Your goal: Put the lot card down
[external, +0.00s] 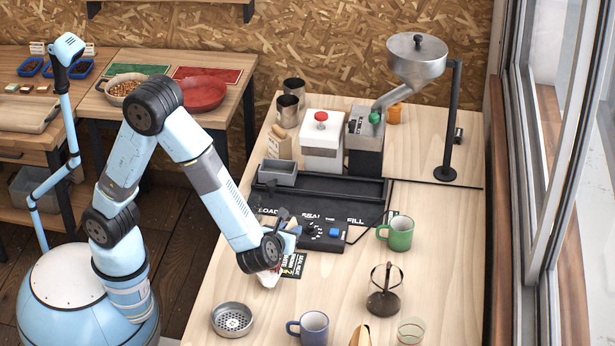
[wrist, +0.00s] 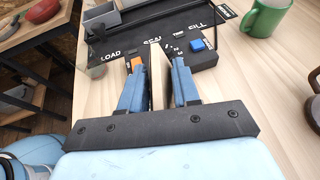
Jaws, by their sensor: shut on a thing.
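My gripper (wrist: 159,75) is shut on a thin, pale, board-like thing (wrist: 160,68), seen edge-on between the two blue fingers in the wrist view. It appears to be the lot card. My fingers are close to the near side of the black control box (external: 322,235).
The control box has a blue button (wrist: 197,44) and stands by the dark mat (external: 330,205). A green mug (external: 400,236) stands to its right. Bare wood lies between.

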